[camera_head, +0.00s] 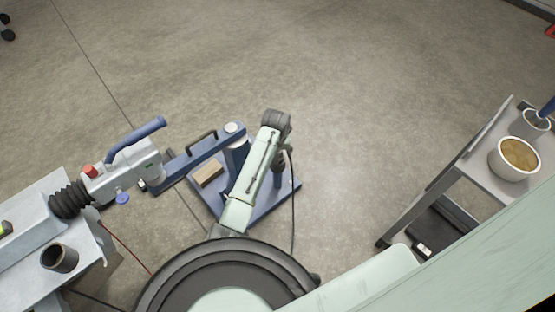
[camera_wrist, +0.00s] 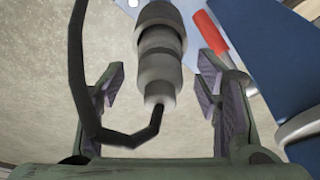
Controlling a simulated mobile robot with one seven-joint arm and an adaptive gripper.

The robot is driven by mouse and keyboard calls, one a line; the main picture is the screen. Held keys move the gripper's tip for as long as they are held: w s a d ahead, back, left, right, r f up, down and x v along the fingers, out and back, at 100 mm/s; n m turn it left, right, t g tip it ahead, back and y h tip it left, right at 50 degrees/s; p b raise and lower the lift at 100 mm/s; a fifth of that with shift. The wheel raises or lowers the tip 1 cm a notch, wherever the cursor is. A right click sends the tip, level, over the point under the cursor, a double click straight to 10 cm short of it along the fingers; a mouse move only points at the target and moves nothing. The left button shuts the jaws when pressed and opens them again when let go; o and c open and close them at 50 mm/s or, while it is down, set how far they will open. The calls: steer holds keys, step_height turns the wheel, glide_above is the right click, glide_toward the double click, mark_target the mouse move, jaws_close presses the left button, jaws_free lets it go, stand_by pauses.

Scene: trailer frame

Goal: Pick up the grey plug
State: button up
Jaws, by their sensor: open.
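The grey plug (camera_wrist: 160,55) is in the upper middle of the wrist view, a stepped grey cylinder with a lighter end towards me. A black cable leaves that end and loops to the left and up. My gripper (camera_wrist: 160,82) is open, one finger on each side of the plug. Gaps show between the plug and both fingers, so it is not clasped. Its depth relative to the fingertips is hard to tell. In the head view my arm covers the area, and I cannot make out the plug or the fingers clearly.
A blue stand (camera_head: 257,213) with a post and horizontal arm is beside my arm. A blue post (camera_wrist: 262,55) is close on the right in the wrist view, near a red piece (camera_wrist: 211,33). A trolley (camera_head: 478,180) with a bowl (camera_head: 514,160) stands right. Open floor lies beyond.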

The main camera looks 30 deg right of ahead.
steer(key=shift+w+d+f, duration=0.15)
steer(key=shift+f, duration=0.45)
steer(key=shift+c, duration=0.5)
jaws_close()
